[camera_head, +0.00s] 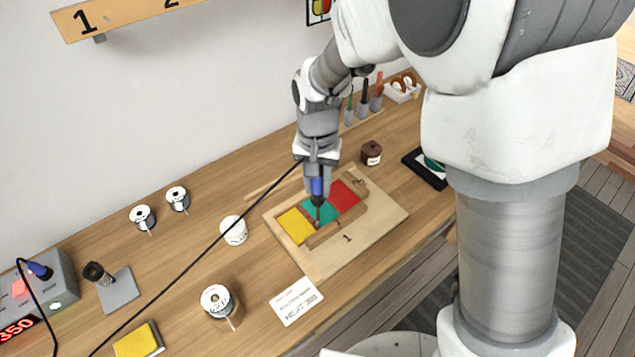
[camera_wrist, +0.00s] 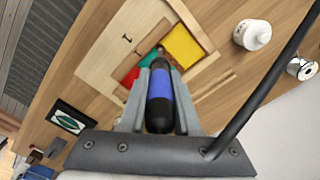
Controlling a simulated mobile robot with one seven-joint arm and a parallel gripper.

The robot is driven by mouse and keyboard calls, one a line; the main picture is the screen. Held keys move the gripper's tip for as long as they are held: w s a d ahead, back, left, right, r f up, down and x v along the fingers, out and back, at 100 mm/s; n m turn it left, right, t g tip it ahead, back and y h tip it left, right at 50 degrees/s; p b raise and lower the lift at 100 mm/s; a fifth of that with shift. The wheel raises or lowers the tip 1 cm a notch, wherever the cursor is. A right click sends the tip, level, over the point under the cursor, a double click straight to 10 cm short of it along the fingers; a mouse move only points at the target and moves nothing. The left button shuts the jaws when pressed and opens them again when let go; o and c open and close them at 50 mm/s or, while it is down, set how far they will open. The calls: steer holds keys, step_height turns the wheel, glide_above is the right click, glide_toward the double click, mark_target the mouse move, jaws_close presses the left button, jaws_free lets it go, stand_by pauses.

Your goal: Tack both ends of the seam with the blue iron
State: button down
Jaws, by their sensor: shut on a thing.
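My gripper (camera_head: 317,188) is shut on the blue iron (camera_head: 317,184), which points down over the work board (camera_head: 381,217) marked 1. In the wrist view the iron's blue grip (camera_wrist: 160,92) sits between my two grey fingers. A wooden frame on the board holds a yellow piece (camera_head: 295,226), a green piece (camera_head: 327,213) and a red piece (camera_head: 345,197) side by side. The iron's dark tip is over the green piece; I cannot tell whether it touches. The seam line itself is too small to make out, and the iron partly covers the green piece.
A white jar (camera_head: 233,231), solder spools (camera_head: 218,300), a white card (camera_head: 296,301) and a brown pot (camera_head: 371,153) stand around the board. An empty-looking iron stand (camera_head: 118,289) is at left.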

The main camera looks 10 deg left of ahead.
steer(key=shift+f+b, duration=0.4)
steer(key=shift+f, duration=0.15)
stand_by(0.4)
stand_by(1.1)
